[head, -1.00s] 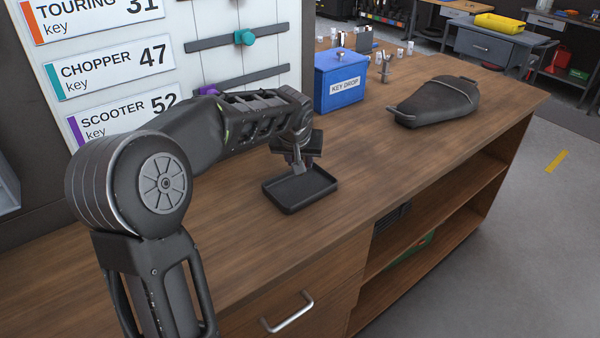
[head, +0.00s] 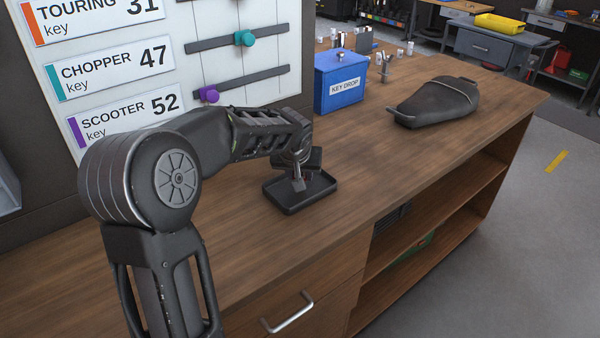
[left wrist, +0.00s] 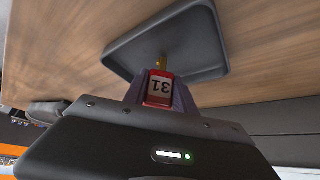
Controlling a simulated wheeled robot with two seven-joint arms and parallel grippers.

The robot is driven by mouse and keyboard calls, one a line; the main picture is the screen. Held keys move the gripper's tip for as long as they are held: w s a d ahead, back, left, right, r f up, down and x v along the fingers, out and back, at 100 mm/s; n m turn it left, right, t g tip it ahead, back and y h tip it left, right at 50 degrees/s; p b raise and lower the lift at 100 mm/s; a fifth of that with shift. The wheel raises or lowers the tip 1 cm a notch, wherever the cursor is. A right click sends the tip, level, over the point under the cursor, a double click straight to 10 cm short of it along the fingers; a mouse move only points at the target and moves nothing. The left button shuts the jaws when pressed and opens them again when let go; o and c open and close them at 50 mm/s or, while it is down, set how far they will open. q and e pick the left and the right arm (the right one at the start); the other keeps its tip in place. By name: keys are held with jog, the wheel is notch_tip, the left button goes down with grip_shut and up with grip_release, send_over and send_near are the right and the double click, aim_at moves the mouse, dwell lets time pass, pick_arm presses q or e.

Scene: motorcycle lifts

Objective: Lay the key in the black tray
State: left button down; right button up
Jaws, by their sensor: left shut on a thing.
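The black tray (head: 309,198) lies on the wooden workbench, and it also shows in the left wrist view (left wrist: 212,45). My left gripper (head: 299,182) is low over the tray. It is shut on the key (left wrist: 160,88), which has a red head with a white "31" label in the left wrist view. The key's brass shaft (left wrist: 161,62) points toward the tray floor. I cannot tell whether the shaft touches it. In the head view the key is mostly hidden by the gripper. My right gripper is not in view.
The key board (head: 115,70) holds a teal key (head: 244,38) and a purple key (head: 208,95). The bench right of the tray is clear.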

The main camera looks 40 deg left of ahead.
pick_arm(q)
jog(key=c, duration=1)
grip_release()
jog(key=shift+d+r, duration=0.1)
jog(key=shift+r, duration=0.15)
jog(key=b+v, duration=0.1)
jog(key=v, duration=1)
jog(key=shift+s+d+r, duration=0.15)
jog(key=shift+s+r, duration=0.1)
